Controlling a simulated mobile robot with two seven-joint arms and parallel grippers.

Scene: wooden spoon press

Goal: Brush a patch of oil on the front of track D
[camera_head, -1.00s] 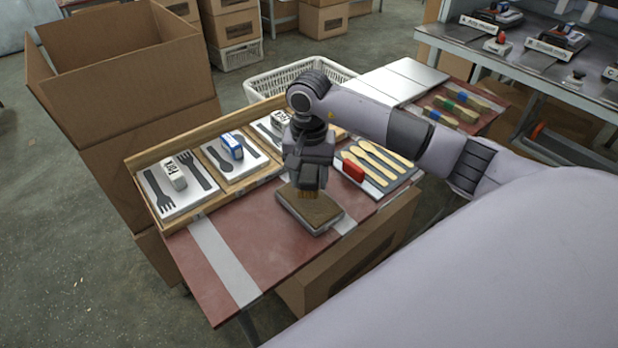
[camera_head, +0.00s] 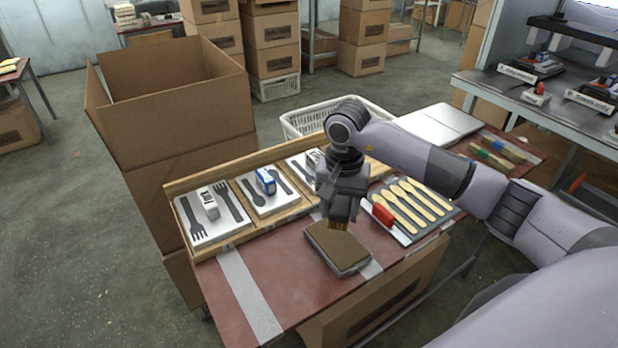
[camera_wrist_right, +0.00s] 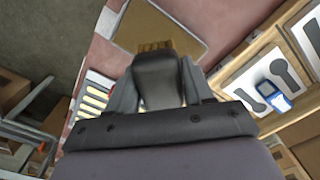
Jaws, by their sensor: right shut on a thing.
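Labelled units (camera_head: 540,65) stand on a grey bench at the right; I cannot make out which is track D. My left gripper is not in view.
Wooden trays with dark cutlery shapes (camera_head: 222,212) line the table's far edge. A large open carton (camera_head: 170,110) stands at left, a white basket (camera_head: 300,122) behind. The red table front (camera_head: 290,290) is clear.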

